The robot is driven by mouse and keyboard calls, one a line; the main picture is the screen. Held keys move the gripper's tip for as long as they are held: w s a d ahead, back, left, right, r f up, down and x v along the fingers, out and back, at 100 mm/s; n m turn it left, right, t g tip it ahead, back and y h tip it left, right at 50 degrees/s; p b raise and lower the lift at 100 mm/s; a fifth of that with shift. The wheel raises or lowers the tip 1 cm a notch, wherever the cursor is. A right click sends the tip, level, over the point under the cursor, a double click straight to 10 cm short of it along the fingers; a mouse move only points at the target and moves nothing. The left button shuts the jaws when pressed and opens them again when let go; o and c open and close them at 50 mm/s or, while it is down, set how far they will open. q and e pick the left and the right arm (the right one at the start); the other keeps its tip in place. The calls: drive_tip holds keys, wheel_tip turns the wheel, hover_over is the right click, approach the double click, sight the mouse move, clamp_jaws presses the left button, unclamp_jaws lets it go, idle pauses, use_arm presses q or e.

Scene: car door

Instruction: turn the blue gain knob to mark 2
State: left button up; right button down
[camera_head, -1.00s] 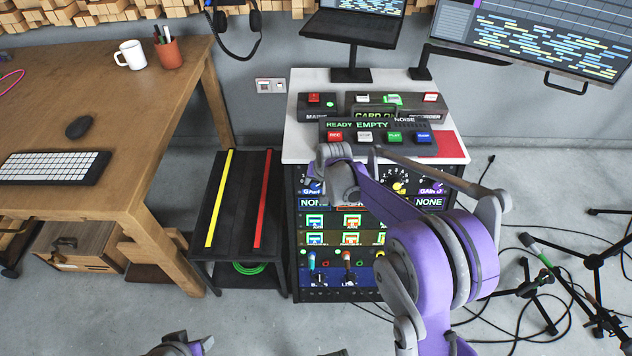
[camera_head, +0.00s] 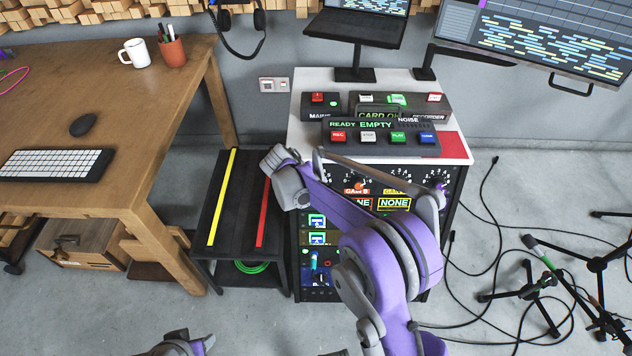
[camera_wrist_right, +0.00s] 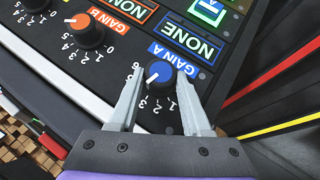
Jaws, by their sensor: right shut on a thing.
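The blue gain knob (camera_wrist_right: 158,75), under the label GAIN A, sits on the black panel in the right wrist view. Its white pointer line points to the lower left of that picture, around marks 4 and 5. My right gripper (camera_wrist_right: 160,84) has one finger on each side of the knob and is shut on it. In the head view my right wrist (camera_head: 287,180) covers the knob and the panel's left top corner. My left gripper is not clearly in view; only a bit of my left arm shows at the bottom edge.
An orange GAIN B knob (camera_wrist_right: 83,30) is beside the blue knob. The rack (camera_head: 400,250) has a white top (camera_head: 310,95) with button boxes. A black stand (camera_head: 235,200) with yellow and red strips is to its left, and a wooden desk (camera_head: 130,100) beyond. Cables lie on the floor at right.

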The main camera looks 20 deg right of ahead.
drive_tip(key=h, duration=0.1)
drive_tip(key=n+h, duration=0.1)
drive_tip(key=n+b, duration=0.1)
drive_tip(key=shift+a+f+h, duration=0.3)
drive_tip(key=shift+h, duration=0.1)
drive_tip(key=n+t+h+b, duration=0.1)
drive_tip(key=n+h+b, duration=0.1)
drive_tip(key=n+h, duration=0.1)
drive_tip(key=shift+a+f, duration=0.1)
drive_tip(key=shift+f, duration=0.1)
drive_tip(key=shift+n+h+b, duration=0.3)
drive_tip(key=shift+b, duration=0.05)
drive_tip(key=shift+c, duration=1.8)
unclamp_jaws()
drive_tip(key=shift+s, duration=0.1)
drive_tip(key=p+v, duration=0.2)
drive_tip(key=v, duration=0.8)
drive_tip(key=shift+s+a, duration=0.25)
drive_tip(key=shift+a, duration=0.05)
